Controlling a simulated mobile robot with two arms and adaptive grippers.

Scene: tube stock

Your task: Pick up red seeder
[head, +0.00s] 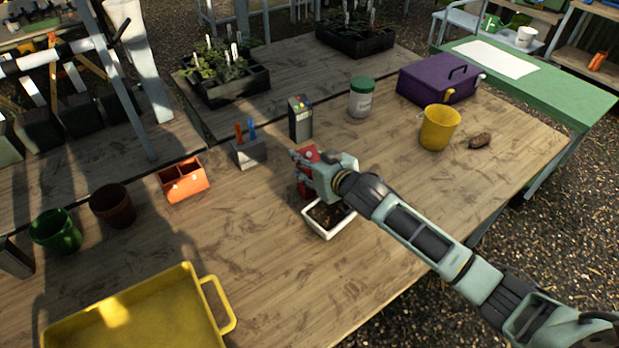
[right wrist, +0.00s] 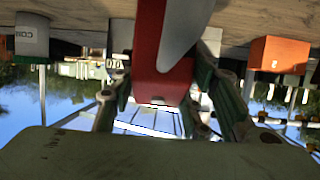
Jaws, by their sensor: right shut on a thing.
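The red seeder (head: 308,157) shows beside my right gripper (head: 309,169) in the middle of the head view, near the white tray of soil. In the right wrist view the red seeder (right wrist: 163,45) fills the space between the two fingers of my right gripper (right wrist: 160,92). The fingers are shut on it from both sides. Part of the seeder is hidden by the gripper in the head view. I cannot tell whether its base touches the table. My left gripper is not in view.
A white tray of soil (head: 312,218) sits just below the gripper. A grey box (head: 300,124), a grey holder (head: 248,154) and an orange caddy (head: 184,184) stand to the left. A yellow pot (head: 439,130) and a purple case (head: 430,82) stand to the right. The front middle table is clear.

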